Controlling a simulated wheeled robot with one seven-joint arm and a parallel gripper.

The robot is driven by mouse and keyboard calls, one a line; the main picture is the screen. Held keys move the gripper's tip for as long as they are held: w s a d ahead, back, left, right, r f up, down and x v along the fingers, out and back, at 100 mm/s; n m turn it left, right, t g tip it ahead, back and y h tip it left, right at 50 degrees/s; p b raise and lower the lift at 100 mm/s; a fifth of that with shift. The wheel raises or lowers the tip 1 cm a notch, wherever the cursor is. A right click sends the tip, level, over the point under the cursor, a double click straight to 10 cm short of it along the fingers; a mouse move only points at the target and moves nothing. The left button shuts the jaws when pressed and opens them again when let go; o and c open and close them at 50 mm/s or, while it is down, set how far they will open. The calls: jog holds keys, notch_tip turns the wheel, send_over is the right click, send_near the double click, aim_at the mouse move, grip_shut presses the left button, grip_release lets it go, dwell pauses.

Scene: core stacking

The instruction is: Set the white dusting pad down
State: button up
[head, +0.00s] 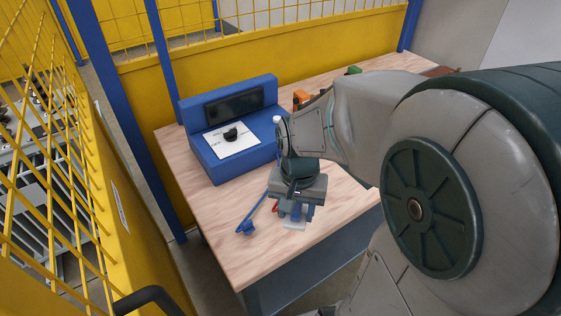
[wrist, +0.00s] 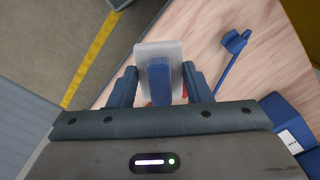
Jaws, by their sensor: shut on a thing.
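The white dusting pad (wrist: 146,54) is a pale, flat, rounded square with a blue grip on it. It shows in the wrist view between my fingers, and as a small pale patch (head: 295,224) below my gripper in the head view. My gripper (wrist: 159,82) is shut on the pad by its blue part. In the head view my gripper (head: 295,208) points down over the front part of the wooden table (head: 225,240). I cannot tell whether the pad touches the tabletop.
A blue long-handled tool (head: 247,227) lies left of my gripper. Something red (head: 275,208) is partly hidden behind the gripper. A blue console (head: 205,153) with a white sheet stands at the back left. Orange (head: 301,97) and green (head: 354,70) items sit farther back. Yellow fencing (head: 150,95) borders the table.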

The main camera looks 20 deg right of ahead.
jog(key=w+d+f, duration=0.4)
jog(key=w, duration=0.1)
jog(key=w+d+f, duration=0.2)
jog(key=w, duration=0.1)
jog(key=shift+w+d+f, duration=0.1)
jog(key=shift+d+f, duration=0.15)
jog(key=shift+f, duration=1.9)
jog(key=shift+f, duration=0.15)
jog(key=o, duration=0.5)
jog(key=shift+o, duration=0.5)
